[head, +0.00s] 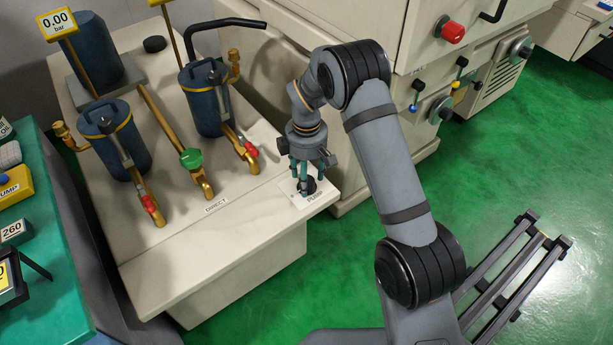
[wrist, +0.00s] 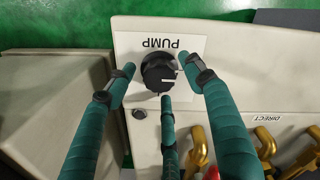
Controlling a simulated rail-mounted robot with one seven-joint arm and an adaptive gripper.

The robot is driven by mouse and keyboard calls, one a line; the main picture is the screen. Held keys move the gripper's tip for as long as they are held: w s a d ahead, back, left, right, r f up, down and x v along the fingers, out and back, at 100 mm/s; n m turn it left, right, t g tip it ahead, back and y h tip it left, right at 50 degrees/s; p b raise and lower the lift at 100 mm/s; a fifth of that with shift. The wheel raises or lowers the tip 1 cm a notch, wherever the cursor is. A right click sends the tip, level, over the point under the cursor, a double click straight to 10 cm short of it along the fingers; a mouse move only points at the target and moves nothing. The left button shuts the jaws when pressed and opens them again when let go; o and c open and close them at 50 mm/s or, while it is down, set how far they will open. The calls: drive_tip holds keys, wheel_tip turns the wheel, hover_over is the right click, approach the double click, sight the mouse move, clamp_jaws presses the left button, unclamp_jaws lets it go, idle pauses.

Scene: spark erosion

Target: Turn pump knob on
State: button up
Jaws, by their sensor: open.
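The pump knob (wrist: 158,72) is black and round, with a white pointer line toward the right in the wrist view. It sits on a white plate labelled PUMP (wrist: 190,48), which appears upside down there. In the head view the knob (head: 308,187) is at the front right corner of the cream unit, partly hidden by my fingers. My gripper (head: 303,180) points down over it with teal fingers spread. In the wrist view the fingertips of my gripper (wrist: 158,80) are around the knob, open. I cannot tell whether any finger touches it.
Two blue filter canisters (head: 115,143) with brass pipes and red-handled valves stand on the cream unit (head: 245,210). A green valve handle (head: 191,159) sits near a DIRECT label (head: 216,206). A cream machine (head: 290,45) stands behind; green floor lies right.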

drive_tip(key=shift+c, duration=0.7)
drive_tip(key=c, duration=1)
drive_tip(key=m+b, duration=0.2)
drive_tip(key=m, duration=0.2)
drive_tip(key=shift+w+m, duration=0.1)
drive_tip(key=shift+m, duration=0.3)
drive_tip(key=shift+c, duration=0.2)
drive_tip(key=m+b, duration=0.1)
drive_tip(key=m, duration=0.3)
drive_tip(key=shift+a+m+b, duration=0.1)
drive_tip(key=shift+m+b, duration=0.2)
drive_tip(key=shift+b, duration=0.1)
drive_tip(key=m+b, duration=0.1)
drive_tip(key=m, duration=0.3)
drive_tip(key=shift+b, duration=0.4)
drive_tip(key=shift+w+r+m+b, duration=0.1)
drive_tip(key=shift+m+b, duration=0.6)
drive_tip(key=shift+m, duration=1.7)
